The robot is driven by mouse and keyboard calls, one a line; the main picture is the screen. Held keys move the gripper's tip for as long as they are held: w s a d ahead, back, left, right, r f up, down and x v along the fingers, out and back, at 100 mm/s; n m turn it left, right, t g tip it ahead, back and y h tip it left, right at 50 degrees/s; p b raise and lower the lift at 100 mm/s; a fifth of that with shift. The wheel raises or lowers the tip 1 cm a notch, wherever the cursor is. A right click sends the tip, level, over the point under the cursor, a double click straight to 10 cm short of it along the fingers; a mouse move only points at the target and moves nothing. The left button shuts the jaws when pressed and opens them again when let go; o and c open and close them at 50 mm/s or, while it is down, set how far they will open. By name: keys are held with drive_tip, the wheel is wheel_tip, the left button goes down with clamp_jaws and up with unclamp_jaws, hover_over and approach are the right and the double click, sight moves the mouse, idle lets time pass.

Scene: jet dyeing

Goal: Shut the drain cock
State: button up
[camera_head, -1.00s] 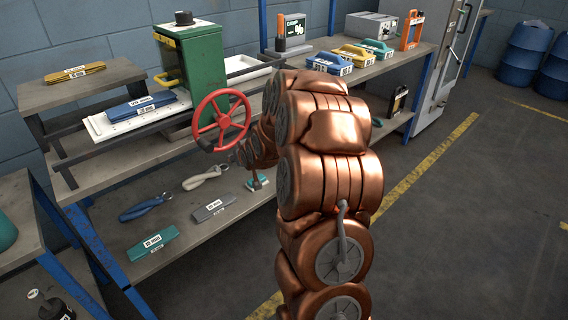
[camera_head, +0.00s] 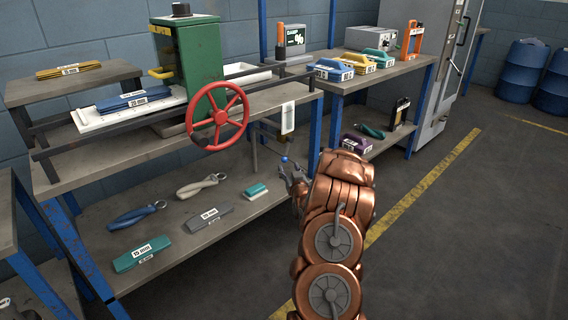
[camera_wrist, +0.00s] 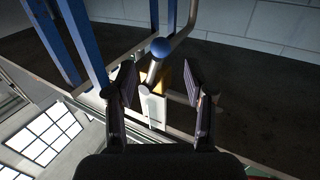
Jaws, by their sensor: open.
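The drain cock's lever has a blue ball knob (camera_head: 284,160) and sits under the front of the bench, below the red handwheel (camera_head: 219,118). In the wrist view the knob (camera_wrist: 160,48) tops a short metal lever (camera_wrist: 151,76) that leans. My gripper (camera_head: 294,172) is close to the knob in the head view. In the wrist view my gripper (camera_wrist: 160,84) is open, with the lever between its two spread fingers. Neither finger clearly touches it. The cock's body is mostly hidden in the head view.
A white tag (camera_head: 288,117) hangs at the bench edge. Grey pipes (camera_wrist: 184,40) run beside the knob. The lower shelf (camera_head: 165,214) holds pliers and several labelled blocks. A blue bench leg (camera_head: 315,125) stands behind. The floor at right is clear.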

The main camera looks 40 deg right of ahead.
sight(285, 161)
drive_tip(key=shift+b+x, duration=0.65)
drive_tip(key=shift+x, duration=2.95)
drive_tip(key=shift+f, duration=0.1)
drive_tip(key=shift+c, duration=0.2)
clamp_jaws()
drive_tip(key=shift+a, duration=0.1)
